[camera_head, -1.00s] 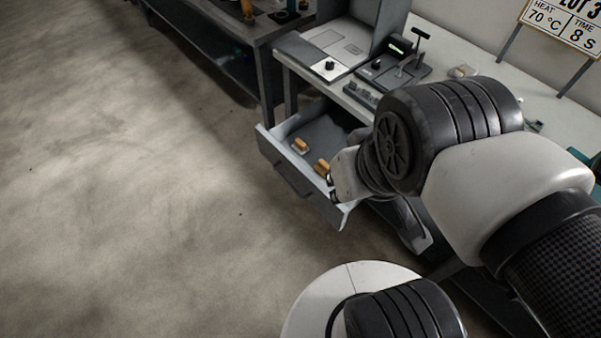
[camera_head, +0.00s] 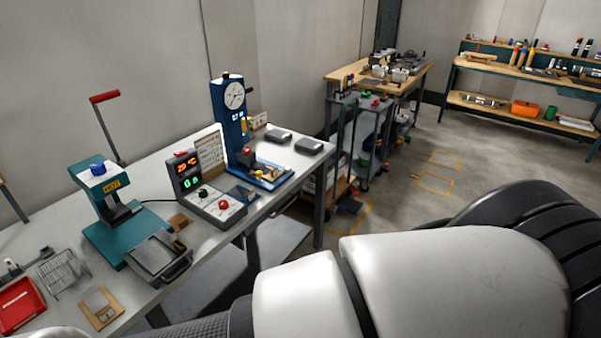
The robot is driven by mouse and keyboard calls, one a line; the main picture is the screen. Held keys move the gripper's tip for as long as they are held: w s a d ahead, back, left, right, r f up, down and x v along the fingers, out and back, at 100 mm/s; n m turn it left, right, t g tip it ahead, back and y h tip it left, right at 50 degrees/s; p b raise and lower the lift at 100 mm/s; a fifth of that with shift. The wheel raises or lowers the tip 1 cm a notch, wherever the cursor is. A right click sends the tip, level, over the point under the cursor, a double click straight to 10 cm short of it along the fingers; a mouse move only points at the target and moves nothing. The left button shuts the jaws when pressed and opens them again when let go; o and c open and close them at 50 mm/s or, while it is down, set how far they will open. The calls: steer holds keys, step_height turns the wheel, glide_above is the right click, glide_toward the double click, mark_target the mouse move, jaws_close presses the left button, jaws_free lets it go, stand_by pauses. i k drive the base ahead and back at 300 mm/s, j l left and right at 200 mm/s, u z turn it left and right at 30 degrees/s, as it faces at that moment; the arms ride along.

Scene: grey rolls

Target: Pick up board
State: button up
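A small tan board (camera_head: 107,318) lies flat at the front edge of the bench, at the lower left, with a grey plate and other small parts on it. I cannot tell whether it is the task's board. A small brown block (camera_head: 179,221) lies farther back on the same bench, near the control box. Parts of my arm fill the bottom and lower right of the picture. My gripper is out of view, so what it holds is hidden.
The white bench (camera_head: 45,311) carries a teal press (camera_head: 110,228), a control box (camera_head: 210,203), a blue dial-gauge stand (camera_head: 229,120), a wire rack (camera_head: 62,273) and a red tray (camera_head: 18,304). A cart (camera_head: 366,135) stands beyond. Open floor (camera_head: 410,205) lies right.

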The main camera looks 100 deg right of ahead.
mark_target(269, 174)
steer(key=z, duration=3.2)
steer(key=i+l+u, duration=0.1)
steer(key=i, duration=0.4)
steer(key=i+l+u, duration=0.15)
steer(key=i+l, duration=0.15)
steer(key=i, duration=0.15)
steer(key=i+l+u, duration=0.1)
steer(key=i+l, duration=0.2)
steer(key=i, duration=0.15)
steer(key=i+l+u, duration=0.15)
steer(key=i+l, duration=0.15)
steer(key=i, duration=0.15)
